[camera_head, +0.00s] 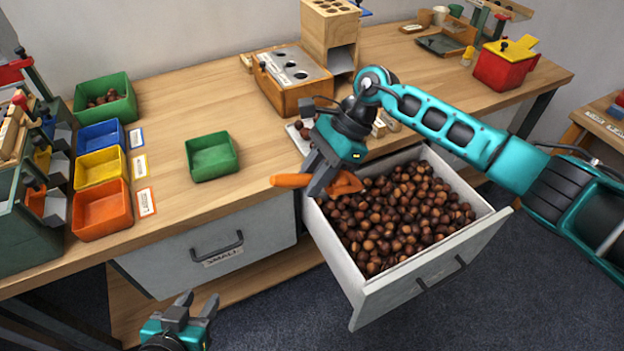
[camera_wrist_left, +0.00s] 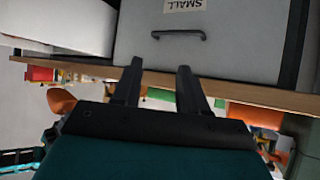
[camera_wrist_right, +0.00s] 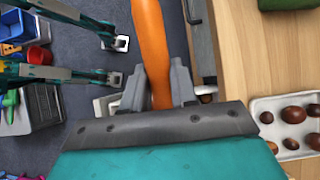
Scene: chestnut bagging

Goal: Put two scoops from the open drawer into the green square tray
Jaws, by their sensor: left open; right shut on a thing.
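The open drawer (camera_head: 478,238) is full of brown chestnuts (camera_head: 400,215). The green square tray (camera_head: 212,156) sits on the table left of the drawer and looks empty. My right gripper (camera_head: 322,184) is shut on an orange scoop (camera_head: 290,181), above the drawer's left back part. The scoop's orange handle also shows between the fingers in the right wrist view (camera_wrist_right: 151,45). Whether the scoop holds chestnuts cannot be seen. My left gripper (camera_head: 195,307) is open and empty, low in front of the closed drawer. Its spread fingers show in the left wrist view (camera_wrist_left: 157,88).
A closed drawer (camera_head: 205,245) labelled SMALL is left of the open one. A white tray (camera_head: 297,136) with chestnuts lies behind the right gripper. Green, blue, yellow and orange bins (camera_head: 103,215) line the left. A wooden block with round wells (camera_head: 284,95) stands behind.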

